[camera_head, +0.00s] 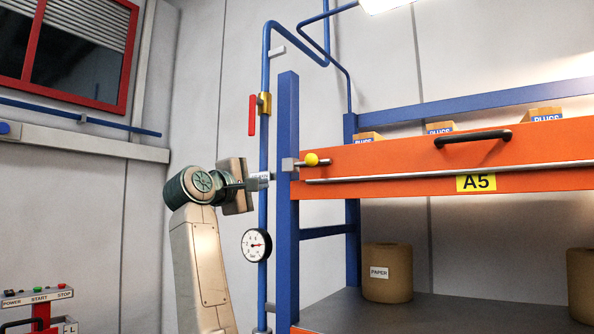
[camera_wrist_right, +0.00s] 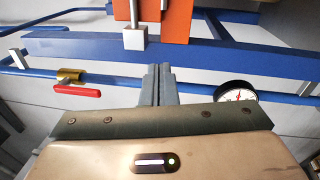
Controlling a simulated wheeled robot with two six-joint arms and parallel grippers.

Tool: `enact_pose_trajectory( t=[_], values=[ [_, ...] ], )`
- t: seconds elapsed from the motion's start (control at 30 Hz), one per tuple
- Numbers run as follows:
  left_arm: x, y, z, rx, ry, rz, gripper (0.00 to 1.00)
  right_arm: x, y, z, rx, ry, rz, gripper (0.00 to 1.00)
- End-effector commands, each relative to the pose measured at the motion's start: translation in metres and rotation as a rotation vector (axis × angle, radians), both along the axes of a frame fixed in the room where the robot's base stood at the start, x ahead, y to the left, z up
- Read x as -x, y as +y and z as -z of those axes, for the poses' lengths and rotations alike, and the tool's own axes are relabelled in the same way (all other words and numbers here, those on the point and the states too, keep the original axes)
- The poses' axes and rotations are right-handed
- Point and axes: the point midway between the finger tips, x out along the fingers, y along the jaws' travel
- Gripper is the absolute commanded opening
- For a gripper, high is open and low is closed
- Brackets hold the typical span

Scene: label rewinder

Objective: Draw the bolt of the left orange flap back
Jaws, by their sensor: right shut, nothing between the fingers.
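The orange flap (camera_head: 400,160) with label A5 is closed across the shelf front and also shows in the right wrist view (camera_wrist_right: 176,22). Its bolt has a yellow knob (camera_head: 312,159) at the flap's left end. The grey bolt reaches a grey keeper block (camera_head: 289,164) on the blue post (camera_head: 287,110). In the right wrist view the keeper block (camera_wrist_right: 134,38) and bolt rod sit above the fingertips. My right gripper (camera_head: 262,181) is shut and empty, left of the post and slightly below the bolt, apart from the knob. My left gripper is not in view.
A blue pipe (camera_head: 265,120) with a red valve handle (camera_head: 252,115) and a gauge (camera_head: 256,246) runs close to my right gripper. The flap has a black handle (camera_head: 473,138). Boxes marked PLUGS (camera_head: 441,128) stand behind it. A paper roll (camera_head: 387,273) stands below.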

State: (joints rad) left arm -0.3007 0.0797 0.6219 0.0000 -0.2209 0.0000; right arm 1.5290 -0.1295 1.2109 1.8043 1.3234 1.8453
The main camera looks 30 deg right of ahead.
Motion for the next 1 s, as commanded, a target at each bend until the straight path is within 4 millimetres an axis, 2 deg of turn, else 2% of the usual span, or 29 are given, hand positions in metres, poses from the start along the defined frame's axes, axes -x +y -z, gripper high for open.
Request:
enact_pose_trajectory(
  t=[0.03, 0.1, 0.2, 0.67, 0.83, 1.0],
  values=[
    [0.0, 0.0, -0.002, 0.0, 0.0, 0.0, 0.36, 0.015, 0.004, -0.024, -0.057, -0.074, -0.032, 0.0],
    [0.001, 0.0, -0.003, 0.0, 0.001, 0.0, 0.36, 0.029, 0.008, -0.043, -0.124, -0.15, -0.071, 0.0],
    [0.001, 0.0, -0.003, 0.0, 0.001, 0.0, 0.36, 0.042, 0.012, -0.059, -0.181, -0.213, -0.105, 0.0],
    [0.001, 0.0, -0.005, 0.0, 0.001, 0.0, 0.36, 0.045, 0.01, -0.065, -0.202, -0.233, -0.116, 0.0],
    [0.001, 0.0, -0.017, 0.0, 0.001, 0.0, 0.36, 0.035, -0.008, -0.069, -0.2, -0.231, -0.114, 0.0],
    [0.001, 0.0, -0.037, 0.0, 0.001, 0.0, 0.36, 0.017, -0.039, -0.073, -0.2, -0.23, -0.112, 0.0]
  ],
)
